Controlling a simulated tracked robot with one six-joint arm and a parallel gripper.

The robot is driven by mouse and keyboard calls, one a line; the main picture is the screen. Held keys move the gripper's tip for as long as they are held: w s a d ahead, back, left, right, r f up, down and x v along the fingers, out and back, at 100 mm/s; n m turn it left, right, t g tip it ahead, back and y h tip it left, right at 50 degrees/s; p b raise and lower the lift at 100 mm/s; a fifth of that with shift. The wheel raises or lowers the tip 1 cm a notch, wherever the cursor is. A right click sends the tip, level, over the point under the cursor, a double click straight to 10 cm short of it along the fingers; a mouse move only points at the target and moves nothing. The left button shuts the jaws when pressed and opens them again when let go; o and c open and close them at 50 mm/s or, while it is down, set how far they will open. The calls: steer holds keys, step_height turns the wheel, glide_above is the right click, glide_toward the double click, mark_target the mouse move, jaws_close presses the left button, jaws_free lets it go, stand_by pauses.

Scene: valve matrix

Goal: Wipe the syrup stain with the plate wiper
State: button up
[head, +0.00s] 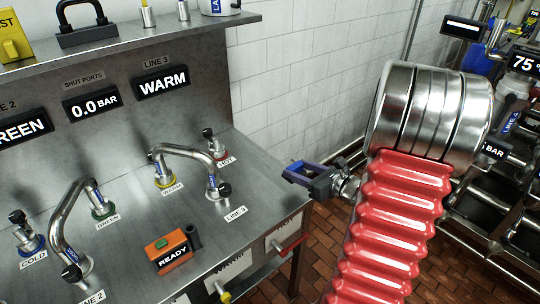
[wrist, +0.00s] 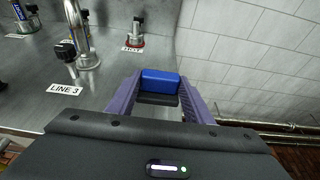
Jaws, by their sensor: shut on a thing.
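My gripper (head: 302,176) is at the end of my arm, in the air just off the right edge of the steel bench in the head view. In the wrist view its two purple fingers (wrist: 160,84) are shut on a blue block with a dark lower part, which looks like the plate wiper (wrist: 161,78). The wiper is small and hard to make out in the head view. I cannot make out a syrup stain in either view.
The steel bench (head: 125,240) carries bent pipes, valve ports marked COLD, GREEN, WARM and HOT (head: 220,157), and an orange READY box (head: 170,251). A white tiled wall (head: 300,80) stands behind. Brick-coloured floor (head: 315,240) lies right of the bench.

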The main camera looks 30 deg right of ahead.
steer(key=shift+r, duration=0.95)
